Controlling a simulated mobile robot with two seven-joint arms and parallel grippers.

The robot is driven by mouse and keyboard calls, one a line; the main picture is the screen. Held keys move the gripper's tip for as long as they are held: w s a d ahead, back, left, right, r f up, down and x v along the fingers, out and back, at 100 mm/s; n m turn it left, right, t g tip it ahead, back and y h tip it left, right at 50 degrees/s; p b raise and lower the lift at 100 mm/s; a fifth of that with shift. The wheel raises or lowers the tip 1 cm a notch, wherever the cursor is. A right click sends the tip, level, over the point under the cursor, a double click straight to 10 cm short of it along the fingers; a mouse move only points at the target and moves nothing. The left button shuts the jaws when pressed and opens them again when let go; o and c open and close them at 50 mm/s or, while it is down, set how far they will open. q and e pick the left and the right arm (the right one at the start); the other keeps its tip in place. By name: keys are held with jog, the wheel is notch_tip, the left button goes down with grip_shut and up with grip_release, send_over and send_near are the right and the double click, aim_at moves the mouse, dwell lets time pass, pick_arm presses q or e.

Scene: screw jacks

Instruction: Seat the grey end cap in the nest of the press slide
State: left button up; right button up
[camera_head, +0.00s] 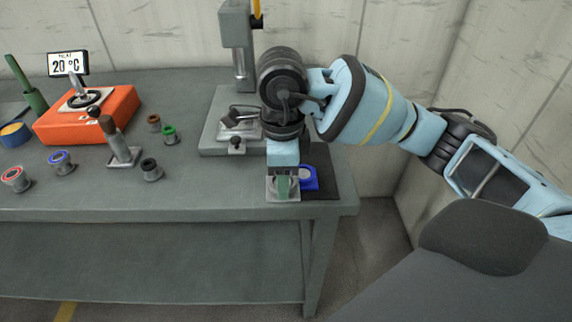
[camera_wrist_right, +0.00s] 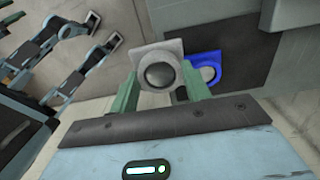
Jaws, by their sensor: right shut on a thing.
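My right gripper (camera_head: 283,185) points down at the front right of the bench. Its green fingers are shut on the grey end cap (camera_wrist_right: 160,72), a square grey plate with a round dark dome. In the head view the cap (camera_head: 272,190) shows beside the finger. The press (camera_head: 236,40) stands behind and to the left of the gripper, apart from the cap. A light metal slide (camera_head: 238,128) with a dark knob lies on its base; my wrist partly covers that area, and I cannot make out the nest clearly.
A blue cap-like part (camera_head: 308,178) lies on the dark mat (camera_head: 322,165) close to the gripper; it also shows in the right wrist view (camera_wrist_right: 207,74). Several spools, a toggle device (camera_head: 120,148) and an orange unit (camera_head: 85,118) stand to the left. The bench front is clear.

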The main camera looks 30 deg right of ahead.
aim_at(290, 200)
jog(key=n, duration=0.1)
jog(key=s+n, duration=0.1)
jog(key=n, duration=0.1)
jog(key=shift+a+f, duration=0.15)
jog(key=shift+f, duration=0.25)
jog(key=s+n, duration=0.1)
jog(key=n, duration=0.2)
jog(key=s+f+n, duration=0.1)
jog(key=n, duration=0.2)
jog(key=f+n, duration=0.1)
jog(key=n, duration=0.1)
jog(key=shift+s+a+n, duration=0.3)
jog(key=shift+s+n, duration=0.1)
jog(key=s+f+n, duration=0.1)
jog(key=n, duration=0.3)
jog(key=s+f+n, duration=0.1)
jog(key=s+n, duration=0.1)
jog(key=n, duration=0.2)
jog(key=s+f+n, duration=0.1)
jog(key=n, duration=0.3)
jog(key=shift+s+a+n, duration=0.3)
jog(key=shift+s+a, duration=0.1)
